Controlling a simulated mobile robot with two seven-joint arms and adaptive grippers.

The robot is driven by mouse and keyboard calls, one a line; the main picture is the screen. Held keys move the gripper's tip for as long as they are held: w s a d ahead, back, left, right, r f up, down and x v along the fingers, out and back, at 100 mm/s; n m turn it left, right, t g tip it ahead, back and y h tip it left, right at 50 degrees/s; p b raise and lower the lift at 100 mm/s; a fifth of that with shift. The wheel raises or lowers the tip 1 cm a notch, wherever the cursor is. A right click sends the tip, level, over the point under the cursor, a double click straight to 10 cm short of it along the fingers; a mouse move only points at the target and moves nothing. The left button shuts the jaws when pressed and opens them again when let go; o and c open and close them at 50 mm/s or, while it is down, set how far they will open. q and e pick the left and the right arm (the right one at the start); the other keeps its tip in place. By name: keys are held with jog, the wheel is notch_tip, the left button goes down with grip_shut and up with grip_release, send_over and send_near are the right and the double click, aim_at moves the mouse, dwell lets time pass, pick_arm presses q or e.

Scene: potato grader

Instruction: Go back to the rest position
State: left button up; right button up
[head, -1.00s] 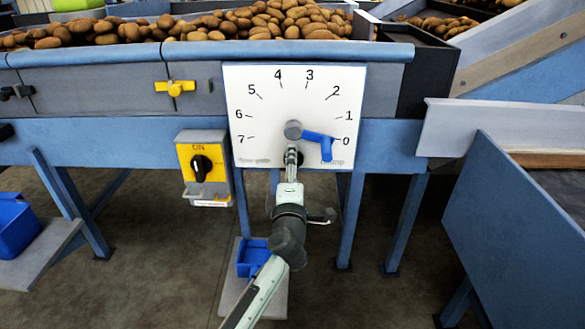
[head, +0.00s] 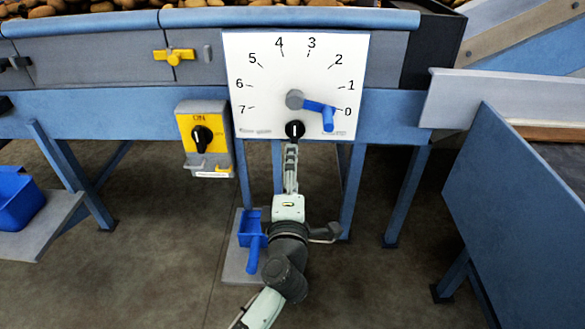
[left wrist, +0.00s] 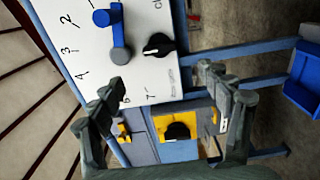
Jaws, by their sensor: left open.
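My left gripper (head: 291,160) is low in front of the white dial panel (head: 265,85), its tips just below the black knob (head: 295,130). In the left wrist view the gripper (left wrist: 163,95) has its fingers wide apart with nothing between them, and the panel (left wrist: 140,75) lies beyond. The black knob (left wrist: 159,46) stands clear of the fingers. The blue lever (head: 320,110) on the panel points close to 0; it also shows in the left wrist view (left wrist: 117,32). My right gripper is not in view.
A yellow switch box (head: 203,140) marked ON hangs left of the panel. A blue container (head: 250,228) sits low beside my arm. A blue bin (head: 16,200) stands at left. A blue side wall (head: 515,215) stands at right. Floor shows under the machine.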

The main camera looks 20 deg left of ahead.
aim_at(294, 137)
pick_arm(q)
jog(key=x, duration=1.2)
jog(key=shift+w, duration=0.1)
jog(key=shift+m, duration=0.3)
